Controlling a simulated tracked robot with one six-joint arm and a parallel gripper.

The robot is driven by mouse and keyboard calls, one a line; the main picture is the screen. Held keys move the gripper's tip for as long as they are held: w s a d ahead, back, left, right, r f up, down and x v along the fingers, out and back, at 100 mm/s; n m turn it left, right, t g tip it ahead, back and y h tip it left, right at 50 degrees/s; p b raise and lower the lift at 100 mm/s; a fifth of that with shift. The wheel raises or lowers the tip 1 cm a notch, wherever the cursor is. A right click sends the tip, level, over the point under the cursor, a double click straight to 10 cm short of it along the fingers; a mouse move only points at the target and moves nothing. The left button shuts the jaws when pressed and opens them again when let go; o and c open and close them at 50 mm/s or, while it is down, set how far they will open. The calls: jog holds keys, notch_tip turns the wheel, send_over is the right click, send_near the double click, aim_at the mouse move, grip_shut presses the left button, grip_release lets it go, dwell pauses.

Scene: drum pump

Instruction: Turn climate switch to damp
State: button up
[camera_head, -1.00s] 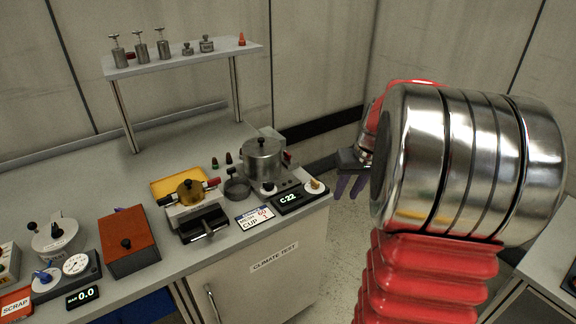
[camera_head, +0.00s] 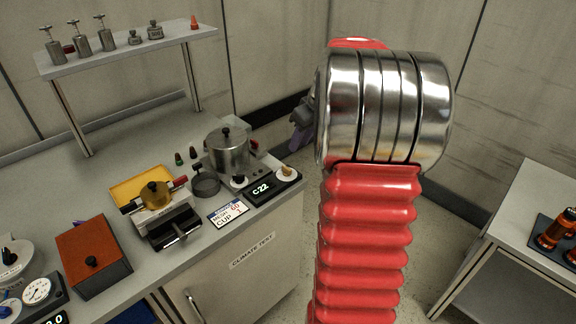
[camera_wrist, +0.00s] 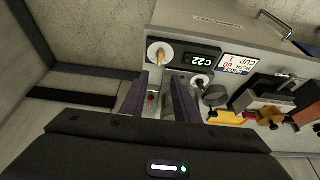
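A climate station stands at the right end of the bench, above a "CLIMATE TEST" label. It has a black display (camera_head: 262,188) reading C:22, also in the wrist view (camera_wrist: 199,60). Right of it in the head view is a white dial with a tan knob (camera_head: 287,172), also in the wrist view (camera_wrist: 159,54). Left of it is a dial with a black knob (camera_head: 239,181), also in the wrist view (camera_wrist: 201,81). I cannot read which is the climate switch. My gripper (camera_wrist: 159,80) is open and empty. In the head view its purple fingers (camera_head: 301,136) are partly hidden by my arm.
A metal pot (camera_head: 228,152) stands behind the display. A "CUP" card (camera_head: 228,212), a brass-topped device (camera_head: 156,196) and an orange box (camera_head: 92,257) lie farther left. A shelf (camera_head: 130,48) rises behind. A side table (camera_head: 530,210) is at right.

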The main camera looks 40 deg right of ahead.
aim_at(287, 168)
dwell(0.3)
jog(key=x, duration=1.3)
jog(key=shift+f, duration=0.4)
jog(key=shift+c, duration=0.4)
grip_shut()
